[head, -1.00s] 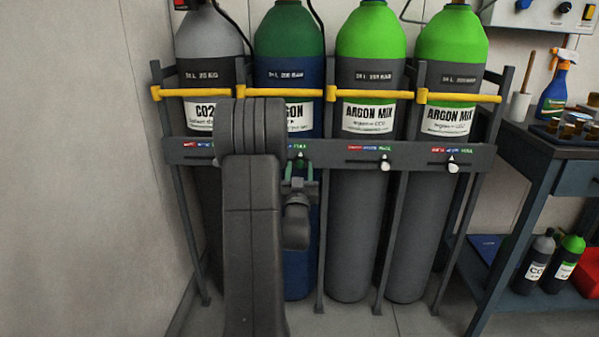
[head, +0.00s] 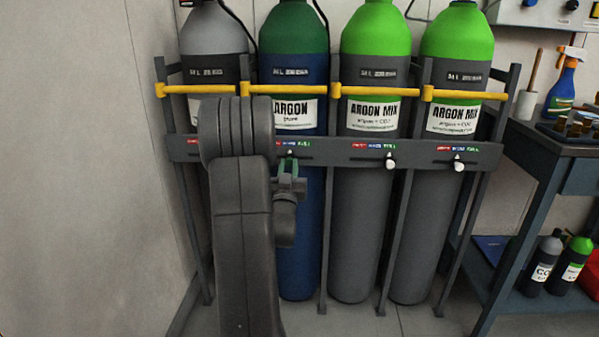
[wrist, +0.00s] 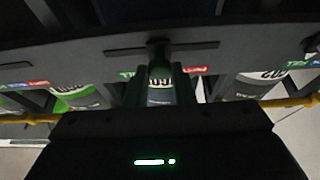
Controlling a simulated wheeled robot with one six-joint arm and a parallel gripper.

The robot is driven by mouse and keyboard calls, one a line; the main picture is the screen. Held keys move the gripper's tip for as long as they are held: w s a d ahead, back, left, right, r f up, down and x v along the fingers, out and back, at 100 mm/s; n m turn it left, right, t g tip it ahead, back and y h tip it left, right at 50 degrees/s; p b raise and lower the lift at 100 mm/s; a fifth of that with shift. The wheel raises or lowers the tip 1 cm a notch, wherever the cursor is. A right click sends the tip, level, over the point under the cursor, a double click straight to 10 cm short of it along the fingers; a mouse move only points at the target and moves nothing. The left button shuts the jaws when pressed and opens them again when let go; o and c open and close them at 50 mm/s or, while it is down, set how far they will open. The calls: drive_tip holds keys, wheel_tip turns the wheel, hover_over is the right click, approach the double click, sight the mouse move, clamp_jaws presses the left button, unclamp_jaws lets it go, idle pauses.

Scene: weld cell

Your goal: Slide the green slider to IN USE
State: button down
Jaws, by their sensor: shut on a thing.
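The green slider (wrist: 158,52) sits in a slot of the rack's label rail below the ARGON cylinder. In the wrist view it stands near the middle of the slot, between the green label and the red label. The middle label is hidden behind the slider and my fingers. My gripper (wrist: 160,88) is shut on the slider, one finger on each side.
The cylinder rack (head: 340,152) holds several cylinders behind a yellow bar (head: 380,91). Two white-knobbed sliders (head: 390,162) sit on the rail to the right. A workbench (head: 560,150) stands at right, a bare wall at left.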

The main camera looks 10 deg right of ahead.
drive_tip(key=shift+a, duration=0.1)
drive_tip(key=c, duration=1.2)
unclamp_jaws()
drive_tip(key=shift+c, duration=0.2)
drive_tip(key=p+v, duration=0.1)
drive_tip(key=v, duration=1.2)
drive_tip(key=shift+s, duration=0.4)
drive_tip(key=shift+w+a, duration=0.1)
drive_tip(key=b+x, duration=0.1)
drive_tip(key=x, duration=1.2)
drive_tip(key=shift+w, duration=0.15)
drive_tip(key=shift+w+d+r, duration=0.1)
drive_tip(key=shift+w+d, duration=0.1)
drive_tip(key=shift+d, duration=0.15)
drive_tip(key=shift+s+d+p, duration=0.2)
drive_tip(key=shift+d+p, duration=0.1)
drive_tip(key=shift+d, duration=0.1)
